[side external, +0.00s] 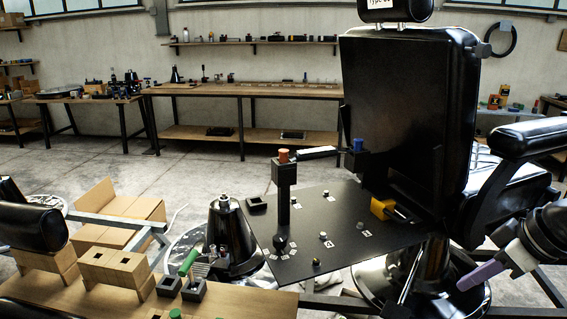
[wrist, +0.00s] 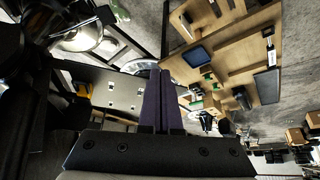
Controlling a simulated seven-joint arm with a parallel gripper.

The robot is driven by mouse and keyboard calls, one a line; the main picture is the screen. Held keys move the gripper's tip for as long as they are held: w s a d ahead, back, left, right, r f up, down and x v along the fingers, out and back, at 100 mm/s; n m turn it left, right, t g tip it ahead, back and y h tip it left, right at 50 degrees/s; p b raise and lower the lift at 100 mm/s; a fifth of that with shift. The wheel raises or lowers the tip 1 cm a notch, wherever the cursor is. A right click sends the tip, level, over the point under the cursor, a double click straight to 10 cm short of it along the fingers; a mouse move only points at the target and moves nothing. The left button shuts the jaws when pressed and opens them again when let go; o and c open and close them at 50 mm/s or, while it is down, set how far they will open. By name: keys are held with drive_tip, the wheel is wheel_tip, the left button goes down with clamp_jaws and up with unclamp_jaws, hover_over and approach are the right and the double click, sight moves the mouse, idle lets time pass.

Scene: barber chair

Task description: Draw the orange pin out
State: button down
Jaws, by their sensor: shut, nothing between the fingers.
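The orange pin (side external: 283,155) sits at the top of a black post (side external: 285,185) on the black plate (side external: 335,255) in the side view. Only its orange head shows; the rest is hidden in the post's block. A light bar (side external: 317,153) runs from beside this post toward a blue pin (side external: 358,145) on the right. My gripper (side external: 463,285) is at the lower right, well apart from the orange pin. Its purple fingers are shut and empty; they also show in the wrist view (wrist: 159,75). I cannot make out the orange pin in the wrist view.
The black chair backrest (side external: 405,110) and armrest (side external: 530,138) stand between the back wall and my arm. A yellow block (side external: 382,208) sits at the plate's right edge. A wooden table (side external: 130,300) with blocks and a green-handled tool (side external: 188,262) is at lower left.

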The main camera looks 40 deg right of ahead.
drive_tip(key=c, duration=1.4)
unclamp_jaws()
drive_tip(key=shift+o, duration=1.2)
drive_tip(key=shift+w+r, duration=0.2)
drive_tip(key=shift+w, duration=0.15)
drive_tip(key=shift+o, duration=0.9)
drive_tip(key=w+r+t, duration=0.8)
drive_tip(key=w+r, duration=0.5)
drive_tip(key=w, duration=0.3)
drive_tip(key=shift+w+d+r, duration=0.15)
drive_tip(key=shift+w+r, duration=0.15)
drive_tip(key=shift+r, duration=0.1)
drive_tip(key=w+r+t, duration=0.4)
drive_tip(key=w+r, duration=0.1)
drive_tip(key=w, duration=0.7)
drive_tip(key=w+d+f+t, duration=0.15)
drive_tip(key=w+f, duration=0.35)
drive_tip(key=w, duration=0.6)
drive_tip(key=w+f+g, duration=0.1)
drive_tip(key=w+f, duration=0.3)
drive_tip(key=f, duration=0.7)
drive_tip(key=w, duration=1.3)
drive_tip(key=shift+w+d, duration=0.15)
drive_tip(key=shift+d, duration=0.1)
